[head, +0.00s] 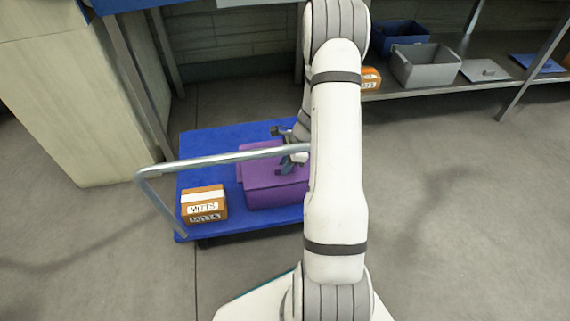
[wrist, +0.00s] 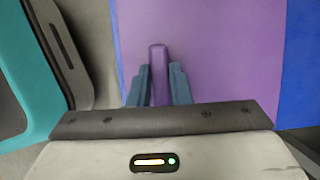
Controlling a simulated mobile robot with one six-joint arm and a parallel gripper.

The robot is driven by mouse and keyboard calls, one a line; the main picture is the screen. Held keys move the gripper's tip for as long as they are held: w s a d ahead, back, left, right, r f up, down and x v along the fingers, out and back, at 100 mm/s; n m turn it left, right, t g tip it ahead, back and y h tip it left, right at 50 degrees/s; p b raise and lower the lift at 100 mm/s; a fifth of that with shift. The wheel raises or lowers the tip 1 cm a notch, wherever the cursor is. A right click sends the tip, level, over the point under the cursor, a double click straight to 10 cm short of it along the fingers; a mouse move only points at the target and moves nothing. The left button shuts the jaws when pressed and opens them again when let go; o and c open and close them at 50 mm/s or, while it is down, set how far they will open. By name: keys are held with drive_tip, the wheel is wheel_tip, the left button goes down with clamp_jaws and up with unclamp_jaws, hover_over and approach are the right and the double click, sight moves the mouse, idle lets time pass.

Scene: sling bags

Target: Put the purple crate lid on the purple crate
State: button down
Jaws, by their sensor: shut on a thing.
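The purple crate (head: 275,196) stands on the blue trolley deck. The purple crate lid (head: 258,176) is over the crate's top; in the wrist view the lid (wrist: 230,60) fills the area ahead of my gripper. My gripper (wrist: 159,72) is shut on the lid's raised purple handle, one finger on each side. In the head view my gripper (head: 286,166) is at the lid, partly behind the trolley's rail. My arm hides the crate's right side. I cannot tell whether the lid touches the rim all round.
An orange MITTS box (head: 204,204) sits on the blue trolley (head: 205,147) left of the crate. The trolley's metal handle (head: 215,160) crosses in front of the crate. A shelf at the back right holds a grey bin (head: 425,68), a blue bin (head: 400,38) and a grey lid (head: 485,70).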

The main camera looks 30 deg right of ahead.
drive_tip(key=shift+f, duration=0.45)
drive_tip(key=c, duration=1.3)
unclamp_jaws()
drive_tip(key=shift+o, duration=0.2)
drive_tip(key=p+v, duration=0.3)
drive_tip(key=v, duration=0.5)
drive_tip(key=shift+r, duration=0.1)
drive_tip(key=s+a+r+n+h+p, duration=0.15)
drive_tip(key=a+r+n+p, duration=0.35)
drive_tip(key=r, duration=0.6)
drive_tip(key=s+a+r+n+p, duration=0.25)
drive_tip(key=r+p, duration=0.35)
drive_tip(key=r, duration=0.6)
drive_tip(key=s+a+r+n+p, duration=0.2)
drive_tip(key=a+r+n+p, duration=0.3)
drive_tip(key=r, duration=0.6)
drive_tip(key=s+a+r+n+h+p, duration=0.1)
drive_tip(key=s+a+r+n+p, duration=0.1)
drive_tip(key=s+r+n+p, duration=0.2)
drive_tip(key=s+a+r+n+t+h+p, duration=0.1)
drive_tip(key=s+a+r+n+p, duration=0.2)
drive_tip(key=s+r+p, duration=0.6)
wheel_tip(320, 180, up, 10)
drive_tip(key=shift+s+a+n+h+p, duration=0.25)
drive_tip(key=shift+s+n+h+p, duration=0.15)
drive_tip(key=shift+n+p, duration=0.55)
